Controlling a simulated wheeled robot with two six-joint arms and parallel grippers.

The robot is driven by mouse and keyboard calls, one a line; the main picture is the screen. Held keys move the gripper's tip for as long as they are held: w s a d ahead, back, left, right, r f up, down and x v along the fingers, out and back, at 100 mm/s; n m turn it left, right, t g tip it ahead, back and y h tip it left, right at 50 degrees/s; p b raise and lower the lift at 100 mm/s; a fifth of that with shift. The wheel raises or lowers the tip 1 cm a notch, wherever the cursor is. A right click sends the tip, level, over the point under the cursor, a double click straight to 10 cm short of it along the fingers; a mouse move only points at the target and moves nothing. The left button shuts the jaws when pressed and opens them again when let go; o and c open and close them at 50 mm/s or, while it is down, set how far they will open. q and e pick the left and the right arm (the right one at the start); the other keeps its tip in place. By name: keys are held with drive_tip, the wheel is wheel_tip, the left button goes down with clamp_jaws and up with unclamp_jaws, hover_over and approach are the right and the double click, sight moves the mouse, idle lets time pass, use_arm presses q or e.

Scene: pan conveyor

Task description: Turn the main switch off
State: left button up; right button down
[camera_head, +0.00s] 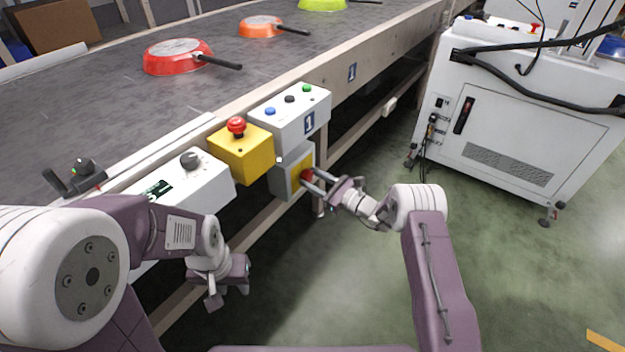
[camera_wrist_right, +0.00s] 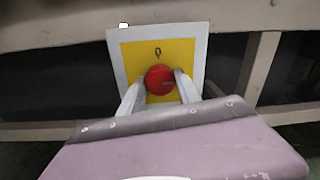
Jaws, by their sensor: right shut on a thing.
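The main switch is a red round knob (camera_wrist_right: 159,80) on a yellow plate (camera_wrist_right: 130,58) of a grey box (camera_head: 281,180), mounted under the white button box at the conveyor's side. In the head view the knob (camera_head: 306,175) is partly covered by my gripper. My right gripper (camera_wrist_right: 158,88) is shut on the red knob, with one finger on each side of it. A small dark mark shows on the plate above the knob. My left gripper (camera_head: 228,294) hangs low at the conveyor's front, away from the switch; its fingers are not clear.
A yellow box (camera_head: 240,160) with a red mushroom button and a white box (camera_head: 290,112) with several buttons sit just above the switch. Several pans, including a red one (camera_head: 178,57), lie upside down on the belt. A white cabinet (camera_head: 520,120) stands at right. Green floor between is clear.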

drive_tip(key=shift+n, duration=0.3)
drive_tip(key=n+b, duration=0.2)
drive_tip(key=n, duration=0.2)
drive_tip(key=shift+f+n, duration=0.15)
drive_tip(key=shift+n, duration=0.15)
drive_tip(key=n+b, duration=0.2)
drive_tip(key=n, duration=0.1)
drive_tip(key=shift+f+n, duration=0.1)
drive_tip(key=shift+n, duration=0.3)
drive_tip(key=n+b, duration=0.4)
drive_tip(key=n, duration=0.1)
drive_tip(key=shift+n+b, duration=1.35)
drive_tip(key=shift+n, duration=0.35)
drive_tip(key=c, duration=0.9)
unclamp_jaws()
drive_tip(key=shift+o, duration=0.2)
